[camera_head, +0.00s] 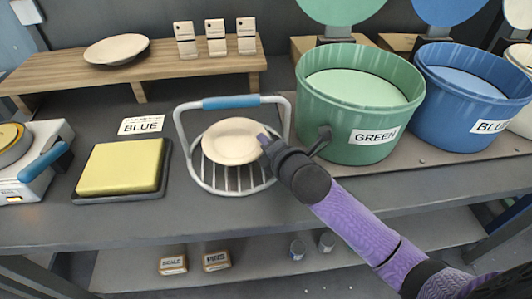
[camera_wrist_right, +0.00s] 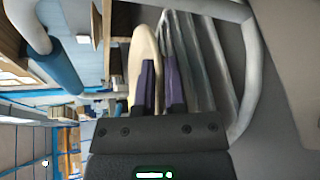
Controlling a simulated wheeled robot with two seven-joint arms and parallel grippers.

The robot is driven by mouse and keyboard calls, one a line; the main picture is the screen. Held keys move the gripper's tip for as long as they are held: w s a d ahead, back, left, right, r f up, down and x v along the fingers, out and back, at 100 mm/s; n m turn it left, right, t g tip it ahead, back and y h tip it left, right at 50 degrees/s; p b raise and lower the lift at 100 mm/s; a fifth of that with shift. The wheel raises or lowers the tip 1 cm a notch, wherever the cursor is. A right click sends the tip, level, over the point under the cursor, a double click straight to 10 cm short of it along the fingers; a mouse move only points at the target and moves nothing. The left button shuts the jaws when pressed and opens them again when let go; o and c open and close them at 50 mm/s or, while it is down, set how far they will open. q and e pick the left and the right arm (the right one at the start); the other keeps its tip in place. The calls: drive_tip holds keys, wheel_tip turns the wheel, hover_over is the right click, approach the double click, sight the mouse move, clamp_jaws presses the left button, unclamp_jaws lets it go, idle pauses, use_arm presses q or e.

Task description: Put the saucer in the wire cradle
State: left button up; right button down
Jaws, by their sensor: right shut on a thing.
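The cream saucer (camera_head: 231,142) is in the wire cradle (camera_head: 187,148), tilted against its bars, in the head view. The cradle is a pale wire frame with a blue handle bar on top. My right gripper (camera_head: 264,140) is at the saucer's right edge and shut on it. In the right wrist view the purple fingers (camera_wrist_right: 160,88) are on the saucer's rim (camera_wrist_right: 143,50), with the cradle's wires (camera_wrist_right: 205,60) close beside. How far the saucer's lower edge rests on the wires is hard to tell. My left gripper is not in view.
A yellow block on a dark tray (camera_head: 122,168) lies left of the cradle. A green tub (camera_head: 345,130) and a blue tub (camera_head: 450,118) stand to the right. A wooden shelf (camera_head: 160,72) behind holds another plate (camera_head: 117,48) and white domino-like blocks (camera_head: 216,37).

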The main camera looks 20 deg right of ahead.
wheel_tip(320, 180, down, 3)
drive_tip(key=shift+r+b, duration=0.2)
drive_tip(key=shift+b, duration=0.25)
drive_tip(key=shift+r, duration=0.2)
drive_tip(key=shift+f, duration=0.15)
drive_tip(key=c, duration=0.7)
unclamp_jaws()
drive_tip(key=shift+s+r+p, duration=0.35)
drive_tip(key=shift+s+p, duration=0.05)
drive_tip(key=shift+p, duration=0.05)
drive_tip(key=p+v, duration=0.3)
drive_tip(key=v, duration=0.7)
drive_tip(key=shift+s+d+r, duration=0.1)
drive_tip(key=shift+s+r, duration=0.05)
drive_tip(key=shift+s, duration=0.2)
drive_tip(key=shift+s+p, duration=0.2)
drive_tip(key=shift+p, duration=0.1)
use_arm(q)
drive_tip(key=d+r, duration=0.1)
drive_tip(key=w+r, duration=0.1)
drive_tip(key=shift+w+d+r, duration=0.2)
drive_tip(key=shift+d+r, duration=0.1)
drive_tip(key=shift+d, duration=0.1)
